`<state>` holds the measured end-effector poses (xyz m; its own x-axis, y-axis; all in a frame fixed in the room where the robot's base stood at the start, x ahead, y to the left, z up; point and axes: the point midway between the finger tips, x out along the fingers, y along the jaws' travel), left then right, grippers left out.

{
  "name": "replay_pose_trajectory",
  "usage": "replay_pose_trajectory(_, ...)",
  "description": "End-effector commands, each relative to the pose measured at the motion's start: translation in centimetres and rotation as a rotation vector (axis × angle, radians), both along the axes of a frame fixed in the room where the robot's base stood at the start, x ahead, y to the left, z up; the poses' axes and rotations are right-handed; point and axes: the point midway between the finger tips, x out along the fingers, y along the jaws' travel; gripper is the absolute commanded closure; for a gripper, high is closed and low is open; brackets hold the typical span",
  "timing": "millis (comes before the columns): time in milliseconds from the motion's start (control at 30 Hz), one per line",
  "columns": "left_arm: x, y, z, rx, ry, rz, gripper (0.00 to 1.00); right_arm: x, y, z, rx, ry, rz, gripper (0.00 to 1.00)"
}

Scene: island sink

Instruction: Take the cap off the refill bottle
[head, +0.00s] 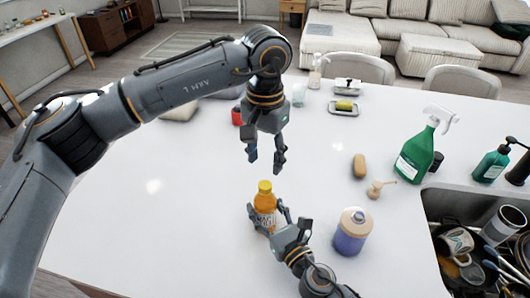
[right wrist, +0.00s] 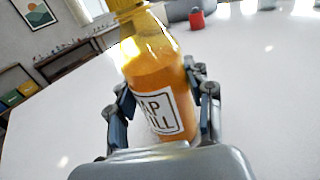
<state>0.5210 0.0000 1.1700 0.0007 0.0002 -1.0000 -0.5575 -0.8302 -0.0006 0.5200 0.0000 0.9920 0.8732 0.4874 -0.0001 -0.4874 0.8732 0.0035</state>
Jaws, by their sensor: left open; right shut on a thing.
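The refill bottle (head: 264,212) is orange with a white label and a yellow cap (head: 265,187). It stands on the white island, and the cap is on its neck. My right gripper (head: 268,219) is shut around the bottle's body from the front. The right wrist view shows the bottle (right wrist: 158,85) between the fingers, with the cap (right wrist: 124,6) cut off by the top edge. My left gripper (head: 264,163) is open and empty, pointing down just above the cap, apart from it.
A purple bottle with a beige top (head: 352,232) stands right of the right gripper. The island's left is clear.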

Motion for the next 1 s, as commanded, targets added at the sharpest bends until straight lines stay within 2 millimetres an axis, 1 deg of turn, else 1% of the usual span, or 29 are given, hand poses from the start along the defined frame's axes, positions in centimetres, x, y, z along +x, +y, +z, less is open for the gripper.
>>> replay_pose_trajectory(300,-0.1,0.1,-4.9,0.001,0.004,0.001,0.53,0.0,0.0,-0.1,0.0,0.001,0.0,1.0)
replay_pose_trajectory(433,-0.1,0.0,-6.4,-0.001,0.003,0.002,0.53,0.0,0.0,-0.1,0.0,0.001,0.0,1.0)
replay_pose_trajectory(600,0.0,0.0,-7.3,0.0,0.001,0.002,0.53,0.0,0.0,-0.1,0.0,0.001,0.0,1.0)
replay_pose_trajectory(867,0.0,0.0,-7.4,0.0,0.001,0.003,0.53,0.0,0.0,-0.1,0.0,0.001,0.0,1.0)
replay_pose_trajectory(900,0.0,0.0,-7.4,0.0,0.001,0.003,0.61,0.0,0.0,-0.1,0.0,0.001,0.0,1.0)
replay_pose_trajectory(967,0.0,0.0,-7.4,0.0,0.001,0.003,0.74,0.0,0.0,-0.1,0.0,0.001,0.0,1.0)
replay_pose_trajectory(1000,0.0,0.0,-7.4,0.0,0.001,0.003,0.82,0.0,0.0,-0.1,0.0,0.001,0.0,1.0)
